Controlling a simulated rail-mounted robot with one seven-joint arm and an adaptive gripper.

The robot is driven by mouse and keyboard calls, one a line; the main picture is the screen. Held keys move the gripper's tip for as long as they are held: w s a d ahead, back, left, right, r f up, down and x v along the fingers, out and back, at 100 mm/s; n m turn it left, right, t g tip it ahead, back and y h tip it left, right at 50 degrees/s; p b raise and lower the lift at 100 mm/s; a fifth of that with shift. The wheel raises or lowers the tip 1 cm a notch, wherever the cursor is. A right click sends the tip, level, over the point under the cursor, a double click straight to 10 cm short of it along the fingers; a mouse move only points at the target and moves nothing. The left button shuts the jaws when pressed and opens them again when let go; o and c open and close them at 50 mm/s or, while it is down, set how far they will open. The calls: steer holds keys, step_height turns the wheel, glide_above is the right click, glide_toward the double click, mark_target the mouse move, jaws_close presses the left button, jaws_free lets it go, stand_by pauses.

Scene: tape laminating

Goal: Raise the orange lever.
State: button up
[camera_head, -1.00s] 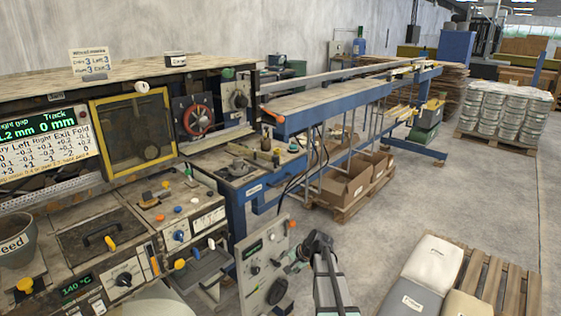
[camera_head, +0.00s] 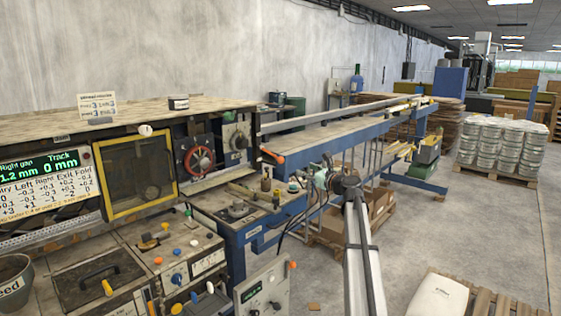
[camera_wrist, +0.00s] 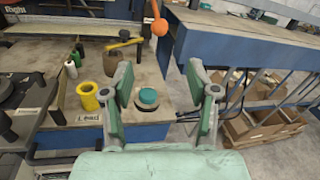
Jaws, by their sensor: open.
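The orange lever (camera_head: 274,160) sticks out at the machine's right end, beside the near end of the blue rail table. In the wrist view its round orange knob (camera_wrist: 160,28) hangs at the lower end of a short stem, near the top centre. My gripper (camera_wrist: 160,78) is open and empty. In the wrist view the knob shows above and between the two green fingers, apart from both. In the head view my gripper (camera_head: 324,177) is right of the lever and slightly lower; its fingers are small and partly hidden by the wrist.
Below the fingers is a worktop with a teal-capped round part (camera_wrist: 148,97), a yellow ring (camera_wrist: 88,96) and small bottles. The blue rail table (camera_head: 345,132) runs away behind the gripper. Cardboard boxes (camera_wrist: 262,128) stand under it.

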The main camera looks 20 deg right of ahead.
mark_target(283, 160)
steer(key=p+x, duration=0.4)
steer(key=x, duration=1.3)
steer(key=shift+w, duration=0.2)
jaws_close()
